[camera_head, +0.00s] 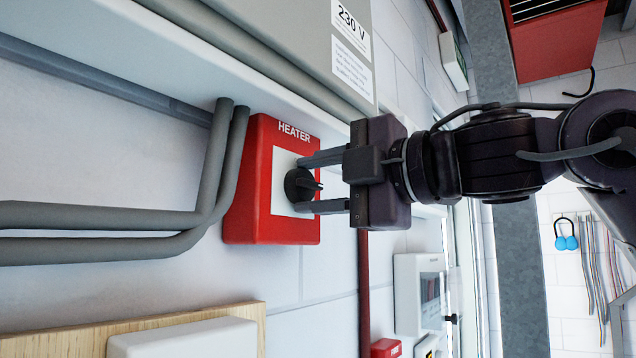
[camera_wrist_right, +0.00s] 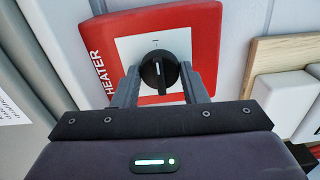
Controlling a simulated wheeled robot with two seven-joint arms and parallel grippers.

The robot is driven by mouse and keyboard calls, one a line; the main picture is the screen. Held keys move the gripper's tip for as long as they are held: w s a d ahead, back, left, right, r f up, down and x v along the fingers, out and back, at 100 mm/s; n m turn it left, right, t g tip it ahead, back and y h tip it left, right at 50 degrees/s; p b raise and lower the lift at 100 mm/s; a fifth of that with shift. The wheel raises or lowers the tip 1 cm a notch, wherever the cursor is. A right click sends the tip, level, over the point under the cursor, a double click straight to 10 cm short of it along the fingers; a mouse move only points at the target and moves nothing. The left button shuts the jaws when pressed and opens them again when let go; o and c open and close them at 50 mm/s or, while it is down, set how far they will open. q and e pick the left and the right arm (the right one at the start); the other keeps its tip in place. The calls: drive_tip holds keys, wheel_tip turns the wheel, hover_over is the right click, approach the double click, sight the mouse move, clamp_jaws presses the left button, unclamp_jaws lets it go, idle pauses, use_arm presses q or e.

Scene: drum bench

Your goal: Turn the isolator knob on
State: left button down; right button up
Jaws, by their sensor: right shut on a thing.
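The isolator is a red box (camera_head: 247,195) marked HEATER on the wall, with a white square plate (camera_head: 283,172) and a round black knob (camera_head: 298,185). In the right wrist view the knob (camera_wrist_right: 158,70) sits between the two fingers, its white line nearly upright and in line with a small mark on the plate above it. My right gripper (camera_head: 303,184) comes in from the right with one finger above and one below the knob, shut on it. It also shows in the right wrist view (camera_wrist_right: 159,84). My left gripper is not in view.
A wooden board (camera_head: 160,325) with a white box lies below left. A white panel (camera_head: 408,295) and a red pipe (camera_head: 364,285) are below the gripper.

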drive_tip(key=o, duration=1)
drive_tip(key=shift+s+d+f+b, duration=0.1)
drive_tip(key=shift+s+d+b, duration=0.15)
drive_tip(key=shift+d+b, duration=0.1)
drive_tip(key=b+v, duration=0.2)
drive_tip(key=v, duration=0.5)
drive_tip(key=shift+b, duration=0.3)
drive_tip(key=shift+a, duration=0.1)
